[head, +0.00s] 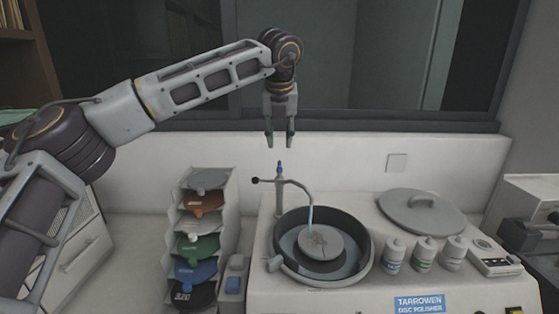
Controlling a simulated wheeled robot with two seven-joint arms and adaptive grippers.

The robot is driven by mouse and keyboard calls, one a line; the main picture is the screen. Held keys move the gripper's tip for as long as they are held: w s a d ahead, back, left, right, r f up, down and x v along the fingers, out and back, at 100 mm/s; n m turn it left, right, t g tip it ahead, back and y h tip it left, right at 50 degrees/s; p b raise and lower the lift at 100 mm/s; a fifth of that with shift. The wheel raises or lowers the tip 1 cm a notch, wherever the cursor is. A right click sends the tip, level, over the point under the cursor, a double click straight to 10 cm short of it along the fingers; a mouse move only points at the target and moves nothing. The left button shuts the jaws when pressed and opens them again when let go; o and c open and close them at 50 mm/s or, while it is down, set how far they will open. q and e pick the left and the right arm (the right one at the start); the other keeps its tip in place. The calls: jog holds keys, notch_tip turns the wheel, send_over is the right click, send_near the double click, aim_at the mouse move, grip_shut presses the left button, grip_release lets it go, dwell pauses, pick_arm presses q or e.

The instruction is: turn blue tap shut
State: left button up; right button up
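The tap (279,190) stands at the back left of the polisher's round bowl (366,240). It has a small blue top (279,167), a side arm with a black knob (255,180) pointing left, and a spout curving right over the bowl. A thin pale-blue stream (310,217) hangs from the spout end over the grey disc (321,243). My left gripper (280,143) points down above the blue top, its fingers apart and empty. It appears clear of the tap. My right gripper is not in view.
A rack of coloured discs (207,202) stands left of the polisher. Several small bottles (424,252), a round grey lid (422,213) and a small control box (494,258) sit to the right. A white wall with a dark window ledge is behind.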

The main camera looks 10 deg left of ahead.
aim_at(279, 165)
pick_arm(q)
jog(key=p+x, duration=0.1)
jog(key=x, duration=0.8)
jog(key=shift+w+f, duration=0.15)
jog(key=shift+f, duration=0.2)
grip_shut()
